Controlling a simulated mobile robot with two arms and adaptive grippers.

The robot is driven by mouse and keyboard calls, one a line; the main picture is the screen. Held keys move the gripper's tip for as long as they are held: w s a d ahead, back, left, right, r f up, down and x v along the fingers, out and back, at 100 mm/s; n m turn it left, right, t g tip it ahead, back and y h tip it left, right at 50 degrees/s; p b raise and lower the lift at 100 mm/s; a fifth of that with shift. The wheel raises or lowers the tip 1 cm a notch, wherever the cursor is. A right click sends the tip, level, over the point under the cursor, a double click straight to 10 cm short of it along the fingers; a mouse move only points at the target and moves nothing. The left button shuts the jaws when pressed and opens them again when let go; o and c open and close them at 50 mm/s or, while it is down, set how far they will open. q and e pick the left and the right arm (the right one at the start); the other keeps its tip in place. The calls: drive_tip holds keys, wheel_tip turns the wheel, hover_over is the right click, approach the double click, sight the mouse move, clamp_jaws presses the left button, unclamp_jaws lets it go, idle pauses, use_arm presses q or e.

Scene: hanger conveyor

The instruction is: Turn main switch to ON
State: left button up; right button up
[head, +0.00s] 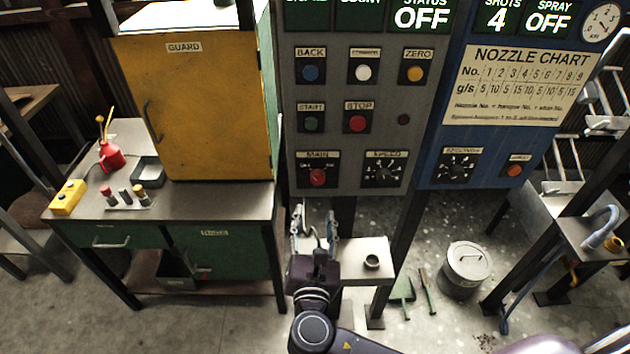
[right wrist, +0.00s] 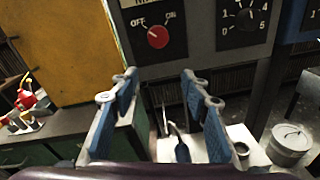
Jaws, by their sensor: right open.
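The main switch (head: 317,177) is a red round knob under a MAIN label, low on the left of the grey panel (head: 345,215). In the right wrist view the knob (right wrist: 158,37) sits between the OFF and ON marks, and its pale mark seems to point up-left towards OFF. My right gripper (head: 316,224) is open and empty, below the knob in the head view and apart from it. Its blue-padded fingers (right wrist: 160,95) stand wide apart in the right wrist view, with the knob above the gap. My left gripper is not in view.
The STATUS display (head: 421,15) reads OFF. A speed dial (head: 385,174) is right of the switch, and a red STOP button (head: 358,123) is above. A yellow guard cabinet (head: 200,110) stands left. A small shelf (head: 350,250) with a cup is below the panel.

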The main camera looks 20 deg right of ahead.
sight(317, 181)
drive_tip(key=shift+t+h, duration=0.3)
drive_tip(key=shift+t, duration=0.1)
drive_tip(key=w+r, duration=0.1)
drive_tip(key=w, duration=0.1)
drive_tip(key=w+d+r+p, duration=0.2)
drive_tip(key=w+r, duration=0.1)
drive_tip(key=shift+w+d, duration=0.15)
drive_tip(key=shift+w, duration=0.15)
drive_tip(key=shift+w+d+f, duration=0.1)
drive_tip(key=shift+w+d, duration=0.15)
drive_tip(key=shift+w, duration=0.3)
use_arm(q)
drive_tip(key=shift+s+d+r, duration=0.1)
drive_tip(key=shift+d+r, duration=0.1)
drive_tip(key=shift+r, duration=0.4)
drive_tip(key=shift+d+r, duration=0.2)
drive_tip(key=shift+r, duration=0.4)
use_arm(e)
drive_tip(key=c, duration=1.2)
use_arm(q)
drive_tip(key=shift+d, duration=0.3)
use_arm(e)
drive_tip(key=shift+o, duration=0.2)
